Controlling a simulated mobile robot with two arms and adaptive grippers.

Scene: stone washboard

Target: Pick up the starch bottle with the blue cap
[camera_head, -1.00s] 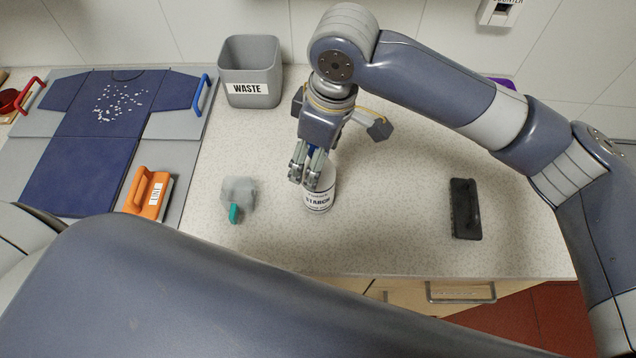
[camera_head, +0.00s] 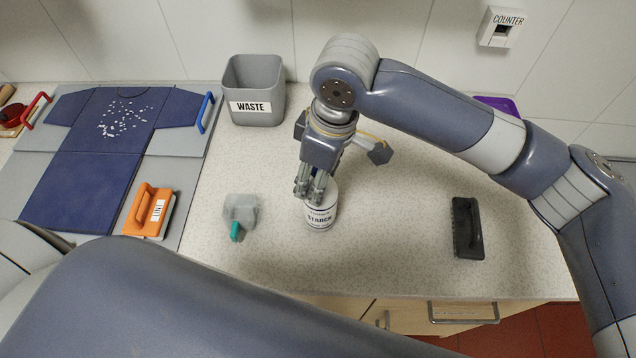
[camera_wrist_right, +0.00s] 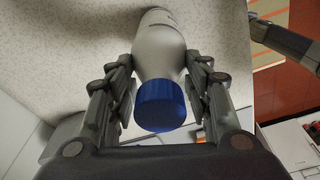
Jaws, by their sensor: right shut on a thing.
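The starch bottle (camera_head: 321,216) is white with a black-lettered label and stands on the speckled counter in the head view. In the right wrist view the bottle (camera_wrist_right: 160,45) lies between the two fingers, with its blue cap (camera_wrist_right: 160,105) towards the camera. My right gripper (camera_head: 312,190) comes down over the bottle's top and is shut on it; in the wrist view its fingers (camera_wrist_right: 163,85) flank the bottle's shoulder. The fingers hide the cap in the head view. My left gripper is not in view; only a large arm link fills the foreground.
A translucent bottle with a teal tip (camera_head: 240,214) lies left of the starch bottle. A black brush (camera_head: 467,228) lies to the right. A grey waste bin (camera_head: 255,85) stands behind. An orange-handled tool (camera_head: 148,211) and a blue shirt (camera_head: 95,170) are at left.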

